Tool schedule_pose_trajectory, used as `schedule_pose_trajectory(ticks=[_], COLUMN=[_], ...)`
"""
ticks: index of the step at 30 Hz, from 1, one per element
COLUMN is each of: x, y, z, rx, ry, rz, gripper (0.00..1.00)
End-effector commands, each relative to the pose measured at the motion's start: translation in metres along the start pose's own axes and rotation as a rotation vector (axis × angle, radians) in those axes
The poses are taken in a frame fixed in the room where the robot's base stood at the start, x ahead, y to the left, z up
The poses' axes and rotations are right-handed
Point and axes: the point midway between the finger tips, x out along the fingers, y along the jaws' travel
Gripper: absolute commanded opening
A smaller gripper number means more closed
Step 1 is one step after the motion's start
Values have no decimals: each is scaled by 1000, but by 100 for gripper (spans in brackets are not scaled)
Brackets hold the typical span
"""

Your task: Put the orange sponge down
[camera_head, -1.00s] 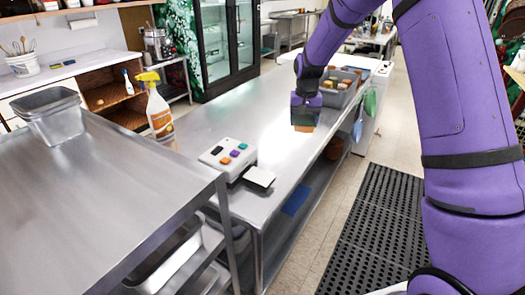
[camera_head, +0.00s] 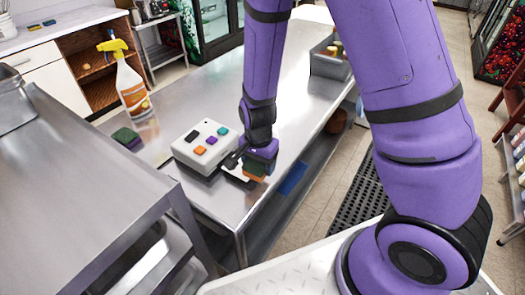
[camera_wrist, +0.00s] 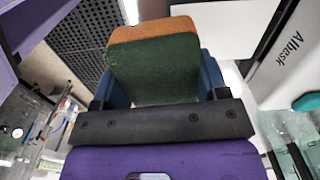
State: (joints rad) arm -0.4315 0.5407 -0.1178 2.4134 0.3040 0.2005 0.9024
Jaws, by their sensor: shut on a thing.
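The orange sponge (camera_head: 255,179) has an orange layer and a dark green layer. My gripper (camera_head: 258,163) is shut on it near the front right edge of the steel counter (camera_head: 205,103), just right of the white button box (camera_head: 205,145). In the wrist view the sponge (camera_wrist: 153,66) sits between the two blue fingers, green side facing the camera and orange along its far edge. A white card (camera_head: 236,172) on the counter is partly hidden behind my gripper. I cannot tell whether the sponge touches the card or counter.
A grey bin (camera_head: 328,62) stands at the counter's far right. A steel table (camera_head: 70,185) fills the left foreground. Open counter lies behind the box.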

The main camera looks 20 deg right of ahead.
Motion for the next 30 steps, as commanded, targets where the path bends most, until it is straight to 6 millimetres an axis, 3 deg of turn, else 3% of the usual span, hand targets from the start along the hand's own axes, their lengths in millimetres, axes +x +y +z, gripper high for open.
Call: schedule_pose_trajectory(ticks=[4, 8, 24, 30], x=[7, 9, 20, 22], y=[21, 20, -39, -50], z=[18, 12, -91, -109], rx=[60, 77, 75, 73], ry=[-1, 0, 0, 0], rz=[1, -2, -2, -2], gripper=[33, 33, 33, 33])
